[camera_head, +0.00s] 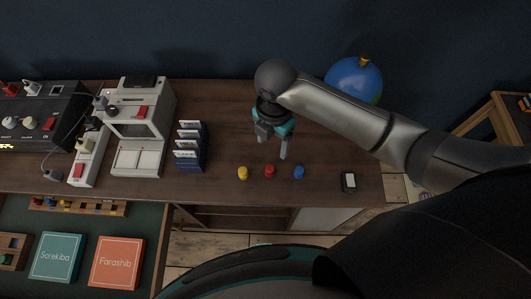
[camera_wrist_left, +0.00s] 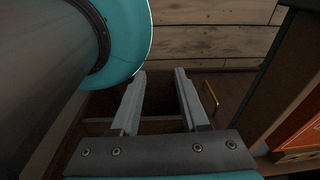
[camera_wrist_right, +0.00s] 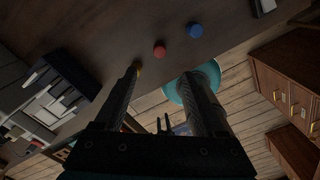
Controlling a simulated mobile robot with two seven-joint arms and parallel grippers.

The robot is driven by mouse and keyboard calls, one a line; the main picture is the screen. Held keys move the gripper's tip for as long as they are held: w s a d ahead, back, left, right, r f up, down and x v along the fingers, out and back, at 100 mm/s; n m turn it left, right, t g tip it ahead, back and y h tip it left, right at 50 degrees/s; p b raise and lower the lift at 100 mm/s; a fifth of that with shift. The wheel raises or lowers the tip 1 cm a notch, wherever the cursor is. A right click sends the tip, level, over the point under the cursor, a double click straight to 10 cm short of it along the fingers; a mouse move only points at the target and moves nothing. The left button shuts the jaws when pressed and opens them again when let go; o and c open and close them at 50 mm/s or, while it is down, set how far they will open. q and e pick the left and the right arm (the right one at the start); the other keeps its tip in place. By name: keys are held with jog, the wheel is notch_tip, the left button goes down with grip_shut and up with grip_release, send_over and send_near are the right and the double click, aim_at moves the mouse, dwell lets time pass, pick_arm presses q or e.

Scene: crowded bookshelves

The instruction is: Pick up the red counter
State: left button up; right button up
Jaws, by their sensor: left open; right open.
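The red counter (camera_head: 269,170) stands on the wooden tabletop near its front edge, between the yellow counter (camera_head: 243,172) and the blue counter (camera_head: 299,171). My right gripper (camera_head: 271,155) is open and empty above the table, a little behind the red counter in the head view. In the right wrist view the red counter (camera_wrist_right: 160,51) lies beyond the fingertips, apart from them, with the blue counter (camera_wrist_right: 195,30) to its right. The yellow counter (camera_wrist_right: 138,70) is mostly hidden by a finger there. My left gripper (camera_wrist_left: 161,72) is open and empty, low by the floor and furniture.
Blue-and-white cards in a holder (camera_head: 190,146) stand left of the counters, beside a grey machine (camera_head: 142,125). A blue globe (camera_head: 354,79) stands behind my right arm. Bare tabletop (camera_head: 220,125) lies around the gripper.

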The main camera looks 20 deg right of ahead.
jog(key=b, duration=0.2)
send_over(270, 168)
jog(key=f, duration=0.5)
jog(key=shift+s+d, duration=0.15)
jog(key=shift+d, duration=0.05)
notch_tip(270, 168, down, 4)
jog(key=shift+f+b, duration=0.1)
jog(key=shift+b, duration=0.25)
jog(key=shift+f, duration=0.35)
jog(key=f+b, duration=0.2)
jog(key=f, duration=0.3)
jog(key=shift+a, duration=0.2)
pick_arm(q)
jog(key=s+f, duration=0.2)
jog(key=f, duration=0.1)
jog(key=s+f, duration=0.1)
jog(key=f, duration=0.1)
jog(key=shift+a, duration=0.15)
jog(key=shift+s+g, duration=0.1)
jog(key=shift+g, duration=0.2)
pick_arm(e)
jog(key=shift+c, duration=0.8)
pick_arm(q)
jog(key=shift+s, duration=0.1)
pick_arm(e)
grip_shut()
